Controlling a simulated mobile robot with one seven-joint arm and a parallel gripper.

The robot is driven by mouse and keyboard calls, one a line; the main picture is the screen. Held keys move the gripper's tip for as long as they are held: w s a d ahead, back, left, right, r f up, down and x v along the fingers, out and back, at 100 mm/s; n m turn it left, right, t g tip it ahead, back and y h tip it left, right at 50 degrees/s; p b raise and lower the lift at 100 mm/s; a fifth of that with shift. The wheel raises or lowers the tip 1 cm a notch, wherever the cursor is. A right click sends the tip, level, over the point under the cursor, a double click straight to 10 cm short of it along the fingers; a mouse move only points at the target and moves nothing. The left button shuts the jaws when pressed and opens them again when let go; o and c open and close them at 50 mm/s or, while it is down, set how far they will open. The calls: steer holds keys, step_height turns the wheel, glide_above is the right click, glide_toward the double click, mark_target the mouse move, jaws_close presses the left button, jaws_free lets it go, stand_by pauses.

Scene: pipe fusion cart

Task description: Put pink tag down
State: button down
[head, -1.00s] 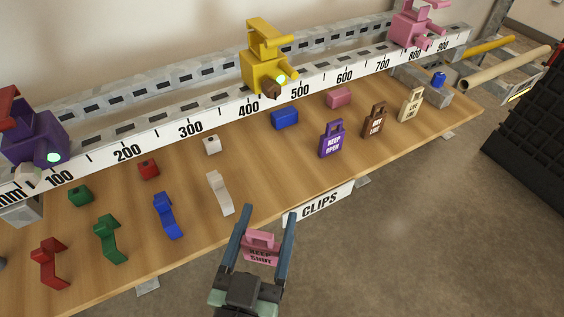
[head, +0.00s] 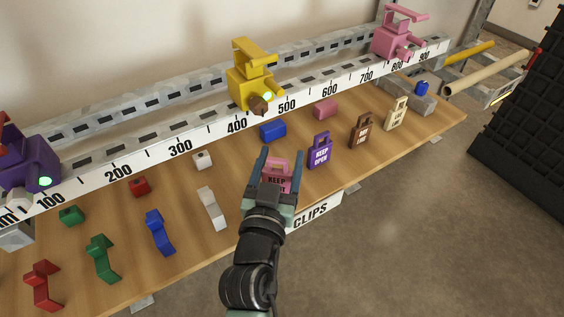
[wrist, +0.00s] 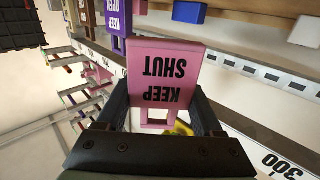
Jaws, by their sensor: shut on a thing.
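The pink tag (head: 277,177), lettered "KEEP SHUT", is between the fingers of my gripper (head: 279,172). My gripper is shut on it, and the fingers hide part of its lettering in the head view. In the wrist view the pink tag (wrist: 165,75) is upside down between the two dark fingers (wrist: 165,112), with its handle loop toward the palm. In the head view the tag appears over the front part of the wooden shelf (head: 188,262), left of the purple tag (head: 320,150). I cannot tell whether it touches the shelf.
A brown tag (head: 361,131) and a cream tag (head: 396,114) stand right of the purple one. A white clip (head: 212,209) lies left of my gripper; a blue block (head: 273,131) is behind it. Yellow (head: 250,85) and pink (head: 395,38) clamps sit on the ruler rail.

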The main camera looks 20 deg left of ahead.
steer(key=shift+w+a, duration=0.15)
steer(key=shift+w, duration=0.65)
steer(key=shift+f+b, duration=0.9)
steer(key=shift+f, duration=0.85)
steer(key=shift+f, duration=0.2)
steer(key=shift+c, duration=0.2)
jaws_free()
